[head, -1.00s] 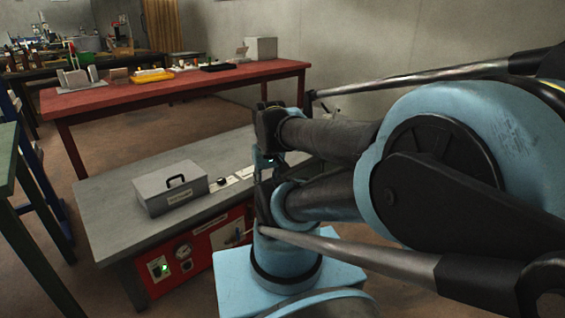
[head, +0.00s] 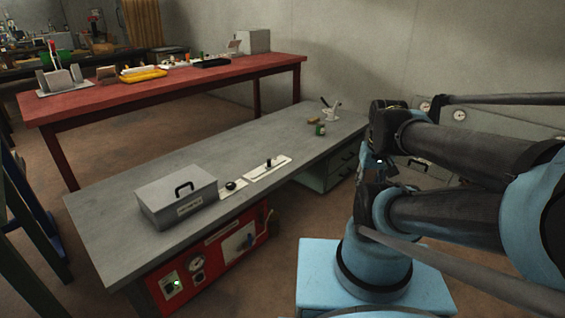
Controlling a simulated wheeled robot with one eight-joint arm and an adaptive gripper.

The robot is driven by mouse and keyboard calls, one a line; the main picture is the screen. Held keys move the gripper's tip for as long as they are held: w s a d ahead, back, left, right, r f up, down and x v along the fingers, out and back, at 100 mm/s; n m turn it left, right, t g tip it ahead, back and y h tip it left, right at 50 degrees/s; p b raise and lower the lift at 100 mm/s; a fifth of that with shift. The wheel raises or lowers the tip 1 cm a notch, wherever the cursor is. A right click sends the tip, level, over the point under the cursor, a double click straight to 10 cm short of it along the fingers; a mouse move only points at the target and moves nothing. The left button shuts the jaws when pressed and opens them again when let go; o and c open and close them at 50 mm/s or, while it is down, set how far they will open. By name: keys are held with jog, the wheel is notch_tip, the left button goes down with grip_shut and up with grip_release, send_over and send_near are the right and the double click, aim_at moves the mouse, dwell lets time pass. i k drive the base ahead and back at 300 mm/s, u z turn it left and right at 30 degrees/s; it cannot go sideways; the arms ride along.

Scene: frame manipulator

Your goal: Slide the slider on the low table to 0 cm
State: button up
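The low grey table (head: 130,195) stands in front of me. On its top, near the front edge, lies the slider (head: 268,163), a black knob upright on a long white plate with a slot. The knob sits around the middle of the plate. Any scale marks are too small to read. My arm fills the right side of the head view, to the right of the slider and apart from it. My gripper cannot be made out in this view.
A white plate with a black round knob (head: 231,185) and a grey box with a handle (head: 176,196) are left of the slider. A green can (head: 320,129) and a white holder stand at the far right end. A red table (head: 100,99) stands behind.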

aim_at(270, 166)
jog(key=u, duration=0.05)
jog(key=k, duration=0.9)
jog(key=u, duration=0.6)
jog(key=i, duration=1)
jog(key=z, duration=0.1)
